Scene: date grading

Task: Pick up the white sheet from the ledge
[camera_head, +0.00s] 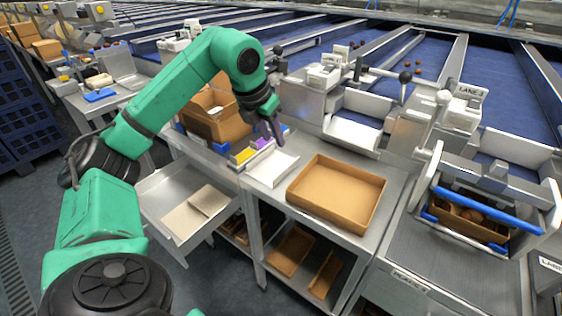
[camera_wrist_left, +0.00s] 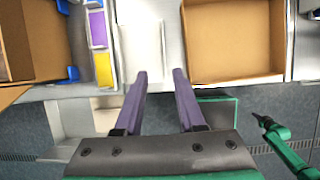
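A white sheet (camera_head: 272,166) lies flat on the grey worktop, left of a shallow cardboard tray (camera_head: 336,192). It also shows in the left wrist view (camera_wrist_left: 138,32), between the coloured blocks and the tray. My left gripper (camera_head: 272,138) is above the sheet's far part, pointing down. In the left wrist view its two purple fingers (camera_wrist_left: 160,76) are apart with nothing between them, so it is open. Paler sheets (camera_head: 200,203) lie in a lower metal side tray (camera_head: 160,215). A green arm part with a dark tip shows at the lower right of the wrist view; its gripper state is unclear.
Yellow and purple blocks (camera_head: 252,150) stand just left of the sheet, by an open cardboard box (camera_head: 212,118). A metal machine with a white chute (camera_head: 352,133) rises behind. Cardboard trays (camera_head: 292,250) sit on the lower shelf. A blue-handled station (camera_head: 488,208) stands right.

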